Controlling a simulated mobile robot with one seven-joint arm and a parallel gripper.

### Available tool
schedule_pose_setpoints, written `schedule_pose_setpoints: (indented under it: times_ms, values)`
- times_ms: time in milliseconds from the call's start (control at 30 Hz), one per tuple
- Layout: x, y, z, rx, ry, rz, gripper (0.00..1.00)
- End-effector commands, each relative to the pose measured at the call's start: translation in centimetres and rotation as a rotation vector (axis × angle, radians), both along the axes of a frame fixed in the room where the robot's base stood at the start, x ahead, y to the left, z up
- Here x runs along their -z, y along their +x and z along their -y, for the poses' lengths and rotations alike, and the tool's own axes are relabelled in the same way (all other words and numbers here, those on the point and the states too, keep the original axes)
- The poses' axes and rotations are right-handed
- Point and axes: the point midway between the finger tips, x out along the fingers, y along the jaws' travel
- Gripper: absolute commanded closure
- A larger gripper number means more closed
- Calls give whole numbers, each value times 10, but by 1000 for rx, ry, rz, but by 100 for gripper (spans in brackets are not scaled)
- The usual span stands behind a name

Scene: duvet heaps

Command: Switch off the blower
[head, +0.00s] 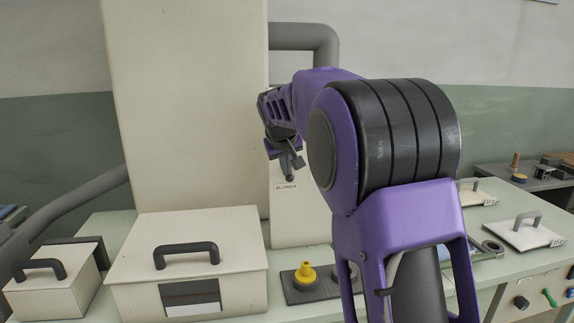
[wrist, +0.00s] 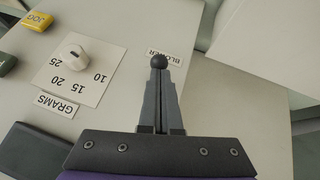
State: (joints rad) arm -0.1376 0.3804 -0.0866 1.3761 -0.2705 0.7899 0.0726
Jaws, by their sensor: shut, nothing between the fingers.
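The blower switch shows as a small dark lever with a ball knob (head: 290,178) on the pale upright panel, just above the BLOWER label (head: 286,188). In the wrist view the round knob (wrist: 160,61) appears right at my fingertips, in front of the upside-down BLOWER label (wrist: 182,59). My gripper (head: 296,163) is shut and empty, its fingers together (wrist: 160,72) in the wrist view. Its tips are at or just above the knob. I cannot tell whether they touch it. The lever's shaft is mostly hidden behind the fingers.
The wrist view shows a GRAMS dial (wrist: 75,53), a yellow JOG button (wrist: 37,20) and a dark green button (wrist: 6,63) nearby. On the bench stand a lidded box (head: 190,250), a smaller box (head: 50,290) and a yellow knob (head: 305,272). My arm hides the right middle.

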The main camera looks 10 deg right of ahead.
Motion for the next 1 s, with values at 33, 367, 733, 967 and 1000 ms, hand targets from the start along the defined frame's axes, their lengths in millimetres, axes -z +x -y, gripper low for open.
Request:
schedule_pose_setpoints:
  times_ms: [33, 367, 733, 967, 1000]
  values:
    - [3, 0, 0, -1, -1, 0, 100]
    - [16, 2, 0, -1, -1, 1, 100]
    - [22, 2, 0, 0, -1, -3, 100]
    - [24, 2, 0, 1, -1, -7, 100]
    - [24, 2, 0, 1, -1, -7, 100]
